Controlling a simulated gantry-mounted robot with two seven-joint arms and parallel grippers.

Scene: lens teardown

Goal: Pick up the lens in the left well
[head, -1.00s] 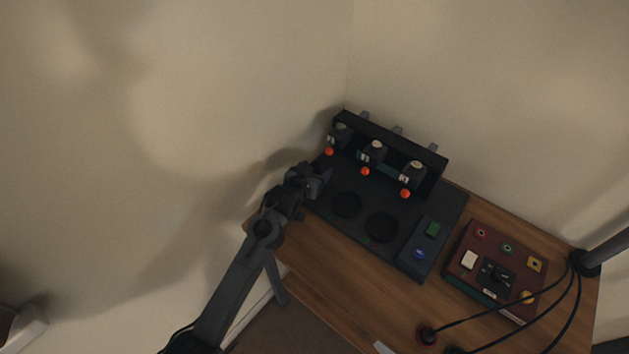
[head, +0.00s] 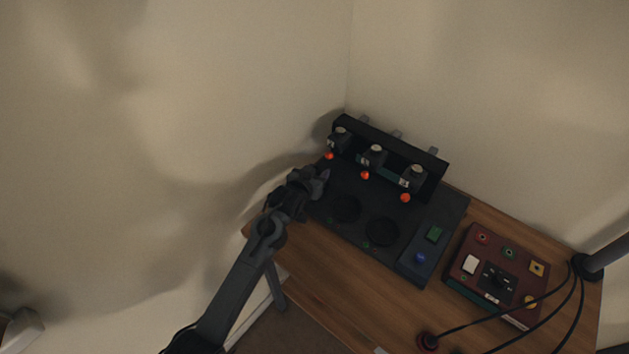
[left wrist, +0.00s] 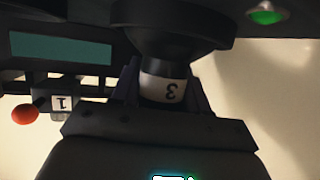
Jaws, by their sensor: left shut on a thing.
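My left gripper (head: 318,182) is at the left end of the black panel (head: 335,232), left of two round dark wells, a nearer one (head: 346,207) and one further right (head: 382,231). The left well itself is hidden by the gripper in the head view. In the left wrist view my left gripper (left wrist: 164,98) is shut on a dark lens (left wrist: 172,28). The lens has a wide black round body and a narrower neck with a white band marked 3, upside down. The fingers sit on both sides of this neck. My right gripper is not in view.
A black rack (head: 400,150) with several dark units and orange-red balls stands along the panel's back. A blue block (head: 421,258) with a green button is at the panel's right. A dark red box (head: 497,275) and black cables (head: 500,314) lie further right on the wooden table (head: 345,297).

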